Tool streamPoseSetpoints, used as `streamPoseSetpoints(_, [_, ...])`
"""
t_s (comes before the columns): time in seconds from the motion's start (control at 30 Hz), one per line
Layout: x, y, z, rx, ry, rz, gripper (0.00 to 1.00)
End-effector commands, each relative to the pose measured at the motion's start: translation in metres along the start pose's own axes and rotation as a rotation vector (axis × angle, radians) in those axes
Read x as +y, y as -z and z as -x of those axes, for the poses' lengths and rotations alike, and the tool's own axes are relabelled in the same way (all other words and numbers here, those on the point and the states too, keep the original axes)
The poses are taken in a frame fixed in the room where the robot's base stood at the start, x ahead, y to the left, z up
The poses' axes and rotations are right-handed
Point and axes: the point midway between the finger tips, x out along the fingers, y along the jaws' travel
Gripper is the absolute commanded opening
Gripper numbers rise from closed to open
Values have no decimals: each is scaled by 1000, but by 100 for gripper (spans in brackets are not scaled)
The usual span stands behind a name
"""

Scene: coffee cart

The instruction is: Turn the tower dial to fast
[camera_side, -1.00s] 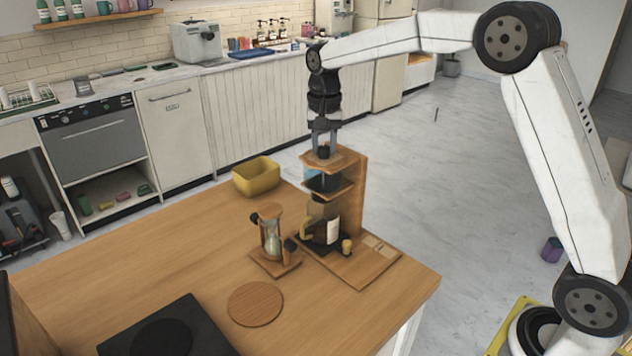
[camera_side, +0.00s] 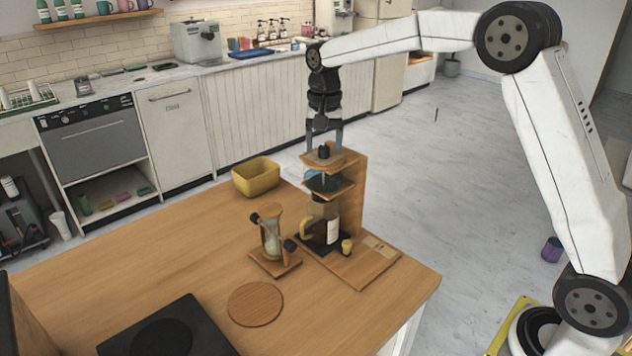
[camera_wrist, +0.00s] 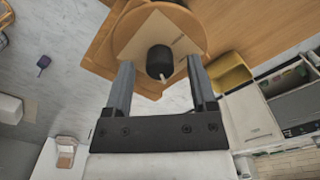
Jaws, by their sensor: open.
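The wooden coffee tower (camera_side: 354,190) stands on the table with a black dial (camera_side: 323,152) on its top shelf. In the wrist view the dial (camera_wrist: 159,62) is a black knob with a pale pointer mark, set on a round wooden plate (camera_wrist: 190,28). My gripper (camera_side: 325,146) is above the tower top, pointing down. In the wrist view my gripper (camera_wrist: 160,80) has its two fingers apart, one on each side of the dial, with gaps showing. A glass vessel (camera_side: 324,183) sits on the middle shelf, and a carafe with dark coffee (camera_side: 322,232) stands below.
A round wooden coaster (camera_side: 255,304) and a black plate (camera_side: 190,325) lie at the front. The table between is clear.

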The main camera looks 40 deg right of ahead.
Motion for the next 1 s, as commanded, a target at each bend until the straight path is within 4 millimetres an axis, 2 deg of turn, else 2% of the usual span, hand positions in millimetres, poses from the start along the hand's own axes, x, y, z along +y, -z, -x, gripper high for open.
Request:
streamPoseSetpoints(0.17, [0, 0, 15, 2, 2, 0, 73])
streamPoseSetpoints(0.6, [0, 0, 67, 3, 2, 0, 73])
streamPoseSetpoints(0.77, [0, 0, 75, 2, 2, 0, 73])
streamPoseSetpoints(1.0, [0, 0, 76, 2, 1, 0, 73])
